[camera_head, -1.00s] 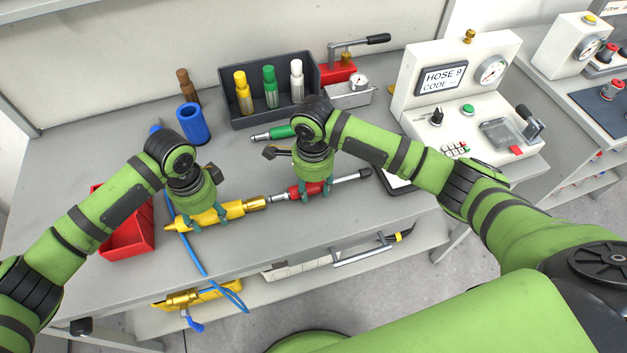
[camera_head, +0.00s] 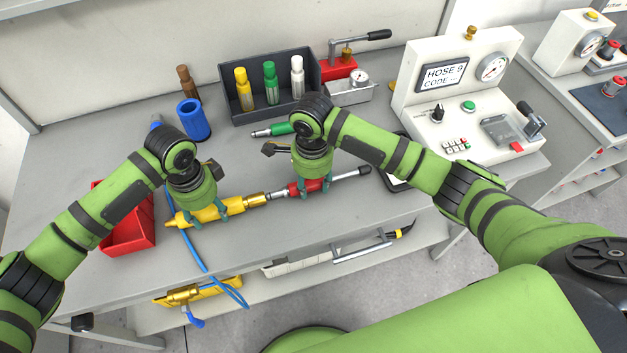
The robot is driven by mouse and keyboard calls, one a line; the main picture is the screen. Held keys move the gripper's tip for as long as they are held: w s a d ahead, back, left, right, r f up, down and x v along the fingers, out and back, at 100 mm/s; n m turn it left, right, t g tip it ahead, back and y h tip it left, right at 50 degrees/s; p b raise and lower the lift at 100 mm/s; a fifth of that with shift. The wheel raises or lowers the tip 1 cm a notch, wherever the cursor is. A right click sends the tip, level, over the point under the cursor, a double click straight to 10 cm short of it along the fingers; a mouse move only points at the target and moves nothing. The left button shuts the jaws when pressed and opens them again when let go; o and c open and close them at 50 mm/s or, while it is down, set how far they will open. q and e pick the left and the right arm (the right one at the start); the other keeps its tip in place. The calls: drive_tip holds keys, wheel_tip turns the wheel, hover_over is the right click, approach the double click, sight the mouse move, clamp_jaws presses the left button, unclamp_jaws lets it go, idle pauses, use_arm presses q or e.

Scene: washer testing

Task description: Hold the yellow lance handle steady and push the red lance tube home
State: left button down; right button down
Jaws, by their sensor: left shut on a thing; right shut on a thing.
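The yellow lance handle (camera_head: 237,206) lies across the bench with its brass collar pointing right. My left gripper (camera_head: 207,217) is shut on its yellow body from above. My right gripper (camera_head: 313,190) is shut on the red part. The tube's metal end is at or very close to the collar mouth; I cannot tell whether it is inside.
A red bin (camera_head: 128,240) stands left. Behind are a blue cup (camera_head: 193,120), a green-collared tool (camera_head: 279,129) and a dark tray of bottles (camera_head: 316,103). A test console (camera_head: 470,100) stands right.

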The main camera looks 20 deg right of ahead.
sight(296, 187)
drive_tip(key=shift+a, duration=0.8)
drive_tip(key=shift+a, duration=0.1)
drive_tip(key=shift+a, duration=0.75)
drive_tip(key=shift+a, duration=0.2)
drive_tip(key=shift+a+r, duration=0.1)
drive_tip(key=c, duration=0.6)
unclamp_jaws()
wheel_tip(296, 187, up, 12)
drive_tip(key=shift+f, duration=0.1)
